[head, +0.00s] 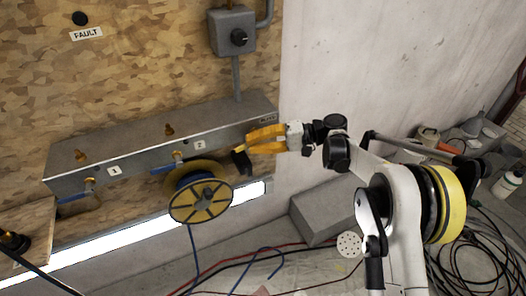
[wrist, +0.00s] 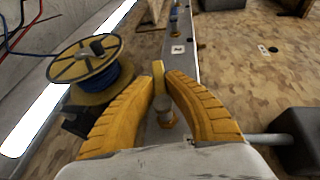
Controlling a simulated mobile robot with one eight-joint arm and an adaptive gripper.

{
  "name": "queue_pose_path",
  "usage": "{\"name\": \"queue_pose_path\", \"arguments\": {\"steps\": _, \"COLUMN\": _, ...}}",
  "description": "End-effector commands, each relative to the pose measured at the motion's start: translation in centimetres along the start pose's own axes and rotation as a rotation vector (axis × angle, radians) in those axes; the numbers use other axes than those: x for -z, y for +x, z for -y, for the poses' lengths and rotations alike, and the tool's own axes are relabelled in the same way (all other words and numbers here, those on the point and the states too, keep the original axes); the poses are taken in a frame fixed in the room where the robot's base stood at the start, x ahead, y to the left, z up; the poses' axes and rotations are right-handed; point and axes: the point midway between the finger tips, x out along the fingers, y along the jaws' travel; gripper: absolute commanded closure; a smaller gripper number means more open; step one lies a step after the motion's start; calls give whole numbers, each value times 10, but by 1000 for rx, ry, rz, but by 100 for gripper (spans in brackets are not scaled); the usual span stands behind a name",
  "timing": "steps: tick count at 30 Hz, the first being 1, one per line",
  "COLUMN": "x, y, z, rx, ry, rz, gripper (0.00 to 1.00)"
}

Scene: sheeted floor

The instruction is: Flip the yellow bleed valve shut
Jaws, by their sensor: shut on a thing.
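The yellow bleed valve shows in the wrist view as a yellow lever (wrist: 158,76) above a pale metal and brass body (wrist: 165,112), on the grey manifold box (head: 150,143). My gripper (head: 249,141) is at the right end of the manifold in the head view. In the wrist view its two ridged orange fingers (wrist: 163,78) are on either side of the lever and shut on it. In the head view the fingers hide the valve. How far the lever is turned cannot be told clearly.
A cable reel (head: 200,200) with blue cable hangs just below and left of my gripper. Blue-handled valves (head: 90,190) line the manifold's front. A grey switch box (head: 233,32) with a conduit is mounted above. A grey block (head: 320,210) stands below right.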

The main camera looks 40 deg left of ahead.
Motion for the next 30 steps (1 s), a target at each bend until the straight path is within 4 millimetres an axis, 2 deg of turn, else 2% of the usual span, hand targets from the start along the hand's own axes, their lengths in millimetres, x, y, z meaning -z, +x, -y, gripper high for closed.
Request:
{"name": "queue_pose_path", "arguments": {"steps": 12, "x": 4, "y": 3, "z": 7, "rx": 179, "ry": 71, "rz": -2, "gripper": 100}}
{"name": "queue_pose_path", "arguments": {"steps": 29, "x": 5, "y": 3, "z": 9, "rx": 204, "ry": 82, "rz": -5, "gripper": 100}}
{"name": "queue_pose_path", "arguments": {"steps": 30, "x": 5, "y": 3, "z": 10, "rx": 204, "ry": 82, "rz": -5, "gripper": 77}}
